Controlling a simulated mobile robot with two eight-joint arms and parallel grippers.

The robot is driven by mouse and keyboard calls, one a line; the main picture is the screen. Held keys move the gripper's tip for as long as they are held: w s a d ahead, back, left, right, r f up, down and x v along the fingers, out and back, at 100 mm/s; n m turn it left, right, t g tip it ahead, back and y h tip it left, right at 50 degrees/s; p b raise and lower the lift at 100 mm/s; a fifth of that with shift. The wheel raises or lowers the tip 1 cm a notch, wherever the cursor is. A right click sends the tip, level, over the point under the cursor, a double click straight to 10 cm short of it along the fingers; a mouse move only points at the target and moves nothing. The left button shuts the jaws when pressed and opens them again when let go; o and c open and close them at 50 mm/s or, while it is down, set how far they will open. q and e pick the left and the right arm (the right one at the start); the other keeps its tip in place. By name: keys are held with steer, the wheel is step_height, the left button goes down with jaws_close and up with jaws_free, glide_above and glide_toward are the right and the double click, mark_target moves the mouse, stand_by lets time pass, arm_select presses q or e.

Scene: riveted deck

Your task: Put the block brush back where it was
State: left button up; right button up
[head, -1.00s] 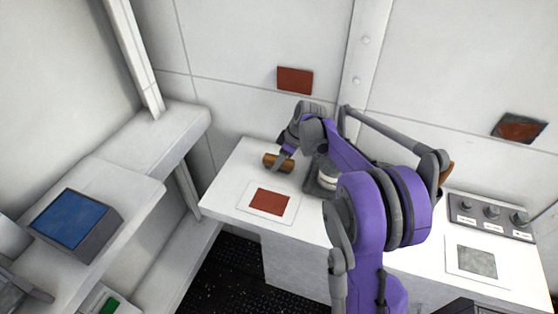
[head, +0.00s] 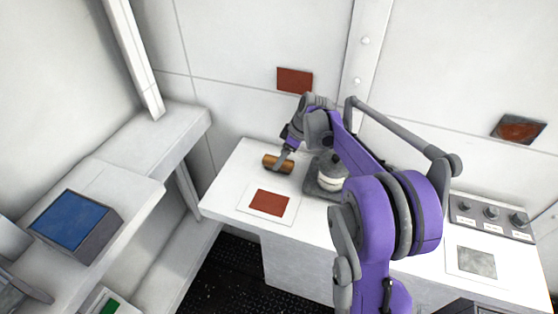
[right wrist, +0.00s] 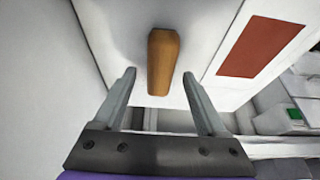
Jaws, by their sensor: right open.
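The block brush, a brown wooden bar (head: 278,164), lies on the white worktop (head: 232,187) near its back left corner. My right gripper (head: 284,160) is just above it, reaching down from the right. In the right wrist view the brush (right wrist: 162,62) shows lengthwise between and beyond the fingertips, and the fingers (right wrist: 159,76) stand apart with a gap on each side of it. The right gripper is open; I see no contact. My left gripper is not clearly seen.
A white card with a red-brown square (head: 269,202) lies just in front of the brush. A grey holder with a white round part (head: 330,180) stands to its right, partly behind my arm. A knob panel (head: 490,217) is at the far right; a blue-screened console (head: 72,220) is at left.

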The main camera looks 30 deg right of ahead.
steer(key=v, duration=0.8)
steer(key=s+a+m+h, duration=0.2)
steer(key=s+a+m, duration=0.2)
steer(key=s+a, duration=0.8)
steer(key=s+a+f+m+t+h, duration=0.1)
steer(key=s+a+f+m, duration=0.3)
steer(key=s+f, duration=0.4)
steer(key=s+a+t, duration=0.1)
steer(key=s, duration=0.3)
steer(key=shift+s+a+f, duration=0.2)
steer(key=shift+s+a, duration=0.15)
steer(key=shift+a, duration=0.05)
